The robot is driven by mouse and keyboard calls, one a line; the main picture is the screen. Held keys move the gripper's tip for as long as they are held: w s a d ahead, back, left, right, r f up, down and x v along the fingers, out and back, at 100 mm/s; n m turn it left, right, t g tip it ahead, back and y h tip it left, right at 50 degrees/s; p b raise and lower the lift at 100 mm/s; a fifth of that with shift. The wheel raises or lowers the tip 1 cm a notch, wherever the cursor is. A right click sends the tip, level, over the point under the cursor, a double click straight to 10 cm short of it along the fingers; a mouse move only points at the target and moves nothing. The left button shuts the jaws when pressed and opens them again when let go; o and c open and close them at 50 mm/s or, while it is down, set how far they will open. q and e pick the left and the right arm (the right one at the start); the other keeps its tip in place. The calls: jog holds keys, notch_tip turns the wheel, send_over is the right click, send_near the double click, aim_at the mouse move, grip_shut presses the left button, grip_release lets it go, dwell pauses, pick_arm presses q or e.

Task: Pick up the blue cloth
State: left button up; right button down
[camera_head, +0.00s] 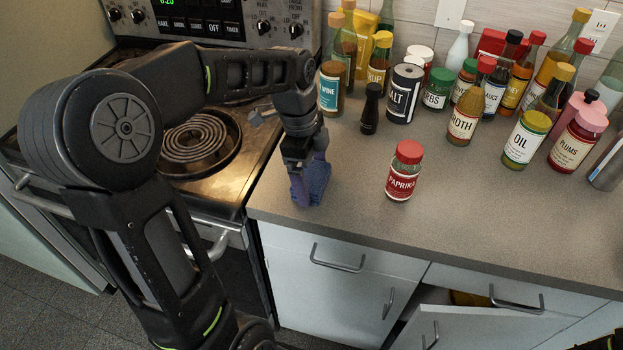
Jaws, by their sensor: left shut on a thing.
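The blue cloth (316,182) is a small crumpled bundle near the front left corner of the grey counter. My left gripper (303,180) points down at it and is shut on it. The fingers and the arm hide part of the cloth. I cannot tell whether the cloth still touches the counter. My right gripper is not in view.
A paprika jar (404,171) stands right of the cloth. Several bottles and jars, including a salt jar (404,93) and an oil jar (526,139), crowd the back. The coil stove (195,140) is at left. A cabinet door (465,328) stands ajar below. The front right counter is clear.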

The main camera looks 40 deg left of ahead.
aim_at(311, 175)
pick_arm(q)
jog(key=c, duration=0.5)
notch_tip(311, 175, up, 10)
jog(key=shift+r, duration=0.1)
dwell(0.4)
dwell(0.4)
